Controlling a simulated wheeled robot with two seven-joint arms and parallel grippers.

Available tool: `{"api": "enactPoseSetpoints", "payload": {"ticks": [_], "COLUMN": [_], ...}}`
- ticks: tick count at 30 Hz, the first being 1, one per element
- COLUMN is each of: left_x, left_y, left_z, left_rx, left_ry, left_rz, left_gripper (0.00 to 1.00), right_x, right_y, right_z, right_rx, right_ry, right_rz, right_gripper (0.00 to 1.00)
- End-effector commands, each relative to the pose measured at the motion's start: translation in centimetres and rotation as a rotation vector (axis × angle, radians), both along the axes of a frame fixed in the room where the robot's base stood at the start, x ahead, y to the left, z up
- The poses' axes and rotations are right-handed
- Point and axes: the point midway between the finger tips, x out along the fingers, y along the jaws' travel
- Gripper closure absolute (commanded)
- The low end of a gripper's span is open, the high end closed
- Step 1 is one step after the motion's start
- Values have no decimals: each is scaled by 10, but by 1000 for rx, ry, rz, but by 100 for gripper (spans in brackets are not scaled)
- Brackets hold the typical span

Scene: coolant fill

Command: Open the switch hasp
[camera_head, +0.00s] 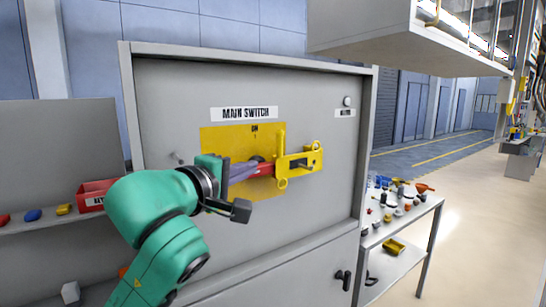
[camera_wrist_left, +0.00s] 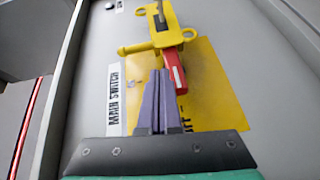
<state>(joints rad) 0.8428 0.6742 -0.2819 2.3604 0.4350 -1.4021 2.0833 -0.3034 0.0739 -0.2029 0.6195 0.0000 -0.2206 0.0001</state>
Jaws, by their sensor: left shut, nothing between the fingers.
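The yellow switch hasp (camera_head: 305,160) is on the grey cabinet door, over the right part of a yellow plate (camera_head: 222,140) below the "MAIN SWITCH" label. A red handle (camera_head: 266,169) reaches left from the hasp. My left gripper (camera_head: 254,170) comes in from the left at the handle's end. In the left wrist view its purple fingers (camera_wrist_left: 160,74) are shut together with nothing between them. They lie right beside the red handle (camera_wrist_left: 176,76), close below the hasp (camera_wrist_left: 162,28); I cannot tell whether they touch. My right gripper is out of view.
A shelf at left holds a red bin (camera_head: 96,194) and small coloured parts. A side table (camera_head: 405,230) with several small items stands right of the cabinet. A dark door knob (camera_head: 343,278) sticks out low on the cabinet. Open floor lies to the right.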

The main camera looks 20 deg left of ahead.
Motion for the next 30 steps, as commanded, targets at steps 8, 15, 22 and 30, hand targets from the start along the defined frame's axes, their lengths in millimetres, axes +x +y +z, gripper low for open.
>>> {"api": "enactPoseSetpoints", "payload": {"ticks": [8, 15, 22, 30], "left_x": [3, 52, 84, 87], "left_y": [-2, -10, -15, -16], "left_z": [36, 38, 35, 32], "left_rx": [-114, -113, -113, -112], "left_ry": [-44, -43, -46, -47], "left_rz": [3, 4, 2, 2], "left_gripper": [100, 100, 100, 100], "right_x": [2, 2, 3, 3], "right_y": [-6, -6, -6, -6], "right_z": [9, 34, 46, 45], "right_rx": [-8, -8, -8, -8], "right_ry": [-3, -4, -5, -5], "right_rz": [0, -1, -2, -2], "right_gripper": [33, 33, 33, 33]}}
